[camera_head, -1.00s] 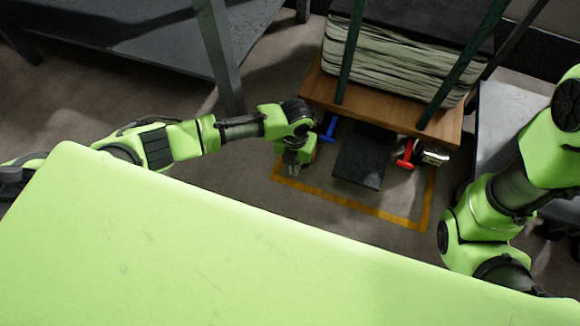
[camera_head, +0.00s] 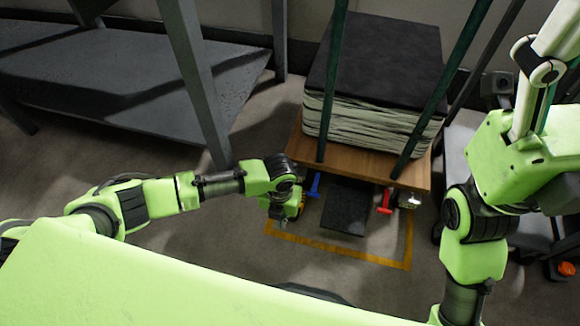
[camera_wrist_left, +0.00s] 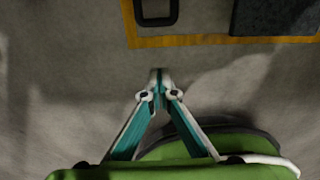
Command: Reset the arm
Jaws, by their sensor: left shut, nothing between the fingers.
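My left arm (camera_head: 150,200) reaches in from the left in the head view. Its gripper (camera_head: 279,220) points down over the floor, just left of the yellow floor marking. In the left wrist view the left gripper (camera_wrist_left: 158,88) has its fingertips together with nothing between them, above bare floor. My right arm (camera_head: 470,240) stands folded upright at the right of the head view. Its gripper fingers cannot be made out.
A wooden-based cart (camera_head: 360,163) with a grey-green stack (camera_head: 365,125) stands ahead. Below it are a blue part (camera_head: 314,184), a red part (camera_head: 385,201) and a dark slab (camera_head: 346,206). Grey tables stand at left (camera_head: 120,85) and right. A yellow line (camera_head: 340,250) marks the floor.

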